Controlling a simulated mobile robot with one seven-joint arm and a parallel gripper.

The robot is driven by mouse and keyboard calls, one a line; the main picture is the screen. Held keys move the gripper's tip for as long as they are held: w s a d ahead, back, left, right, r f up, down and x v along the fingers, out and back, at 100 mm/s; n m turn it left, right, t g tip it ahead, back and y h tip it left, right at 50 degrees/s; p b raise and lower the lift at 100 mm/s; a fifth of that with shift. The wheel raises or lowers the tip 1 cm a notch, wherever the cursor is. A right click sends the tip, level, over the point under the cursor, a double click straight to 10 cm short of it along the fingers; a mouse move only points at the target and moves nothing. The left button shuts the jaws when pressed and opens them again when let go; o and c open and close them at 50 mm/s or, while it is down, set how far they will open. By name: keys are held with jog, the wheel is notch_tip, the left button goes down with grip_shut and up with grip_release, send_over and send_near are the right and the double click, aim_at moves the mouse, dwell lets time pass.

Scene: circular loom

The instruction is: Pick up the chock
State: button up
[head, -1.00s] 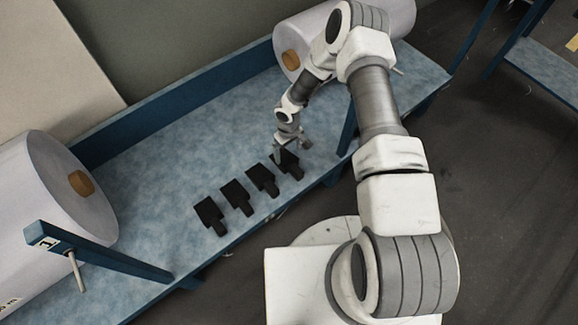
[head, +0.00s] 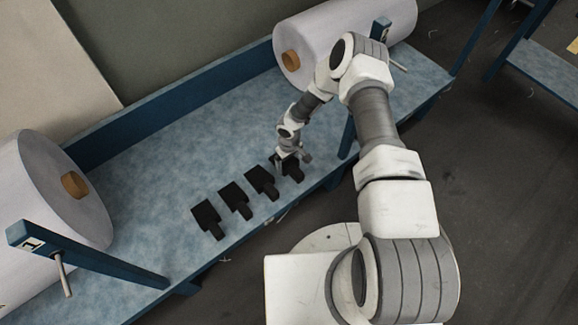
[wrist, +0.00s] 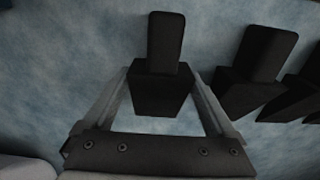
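Several black chocks lie in a row on the blue bench. The rightmost chock (head: 294,173) is partly hidden under my gripper (head: 283,165) in the head view. In the wrist view this chock (wrist: 162,88) has its wide block between the two fingers of my gripper (wrist: 165,85), and its narrow end points away from the palm. Another chock (wrist: 250,75) lies to the right, outside the fingers.
The other chocks, among them one at the left end (head: 207,219), lie close together on the blue bench (head: 140,165). A blue post (head: 350,130) rises near the arm. The bench left of and behind the chocks is clear.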

jog(key=c, duration=1.3)
